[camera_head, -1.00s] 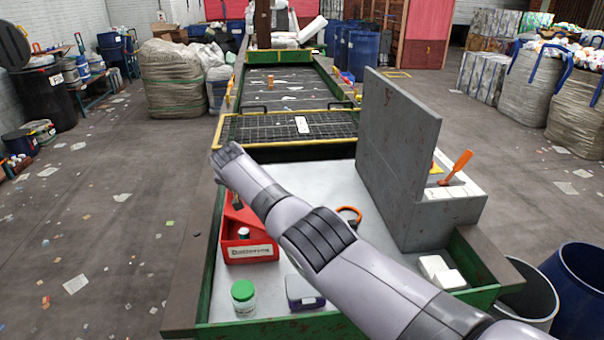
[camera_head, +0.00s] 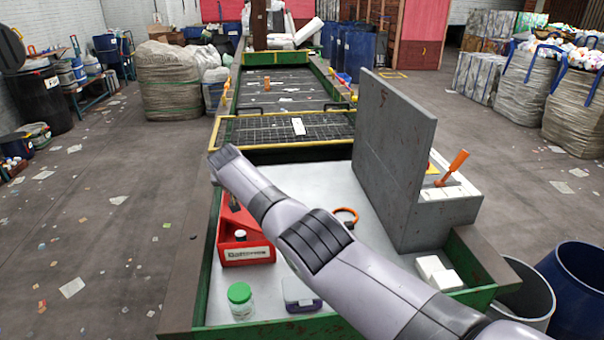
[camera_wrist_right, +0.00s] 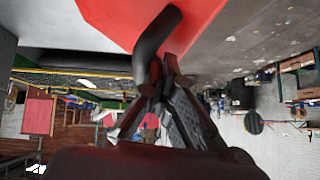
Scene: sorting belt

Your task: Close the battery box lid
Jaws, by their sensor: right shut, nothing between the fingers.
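The red battery box (camera_head: 247,256) with a white label stands on the left of the pale worktop in the head view. A small dark, white-topped item (camera_head: 240,235) shows at its opening. A sloping red panel (camera_head: 236,214) rises behind it, partly hidden by my right arm; the lid looks open. In the right wrist view a large red surface (camera_wrist_right: 125,15) fills the top, close to my right gripper (camera_wrist_right: 165,72). That gripper is shut and empty; I cannot tell whether it touches the red surface. My left gripper is not in view.
A jar with a green lid (camera_head: 240,300) and a purple-grey case (camera_head: 300,295) stand in front. An orange ring (camera_head: 346,214) lies behind my arm. A tall grey panel (camera_head: 392,155) bounds the right side. The mesh-covered belt (camera_head: 270,128) lies beyond.

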